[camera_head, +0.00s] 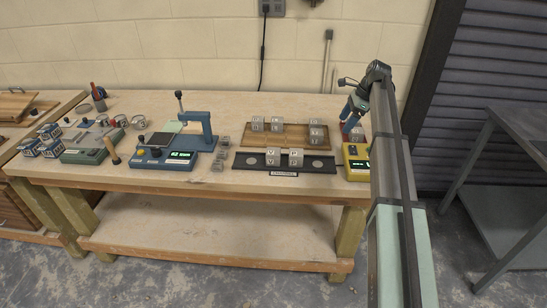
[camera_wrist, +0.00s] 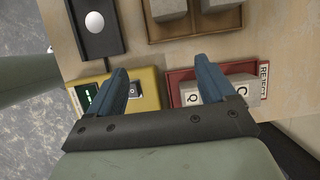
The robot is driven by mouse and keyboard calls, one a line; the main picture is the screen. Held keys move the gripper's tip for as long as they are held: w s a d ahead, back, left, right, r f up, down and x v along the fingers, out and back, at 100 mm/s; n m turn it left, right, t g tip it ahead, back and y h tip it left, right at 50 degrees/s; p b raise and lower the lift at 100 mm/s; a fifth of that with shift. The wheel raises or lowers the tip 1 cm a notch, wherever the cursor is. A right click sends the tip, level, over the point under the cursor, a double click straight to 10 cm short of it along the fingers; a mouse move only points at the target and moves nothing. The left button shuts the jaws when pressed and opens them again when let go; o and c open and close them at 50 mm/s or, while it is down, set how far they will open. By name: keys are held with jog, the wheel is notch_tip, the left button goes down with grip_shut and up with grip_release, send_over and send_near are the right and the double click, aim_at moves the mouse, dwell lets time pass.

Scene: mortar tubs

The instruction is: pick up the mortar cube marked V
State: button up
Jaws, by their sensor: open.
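Pale grey mortar cubes stand in the wooden tray, among them a back-left cube (camera_head: 257,123) and a right-hand cube (camera_head: 316,130). Two more, a left cube (camera_head: 273,157) and a right cube (camera_head: 296,157), stand on the black mat (camera_head: 243,161). Their faces carry dark letters too small to read surely, so I cannot tell which is marked V. My gripper (camera_wrist: 161,68) is open and empty. It hangs at the bench's right end, above the gap between the yellow device and the red tray. Two grey cubes (camera_wrist: 205,5) show only partly at the top of the wrist view.
The wooden tray (camera_head: 248,139) lies behind the black mat. A red tray (camera_wrist: 175,76) labelled REJECT holds marked cubes. A yellow device (camera_wrist: 150,78) with a green display stands beside it. A blue press (camera_head: 165,158) stands left of the trays, near several small grey cubes.

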send_near(274, 151)
jog(key=d+v, duration=0.1)
jog(key=v, duration=0.2)
jog(key=x, duration=0.8)
jog(key=shift+s+a+f, duration=0.1)
jog(key=shift+a+f, duration=0.05)
jog(key=shift+a, duration=0.25)
jog(key=shift+x, duration=2.55)
jog(key=shift+a, duration=0.2)
jog(key=shift+c, duration=0.4)
jog(key=c, duration=1.2)
jog(key=shift+o, duration=0.2)
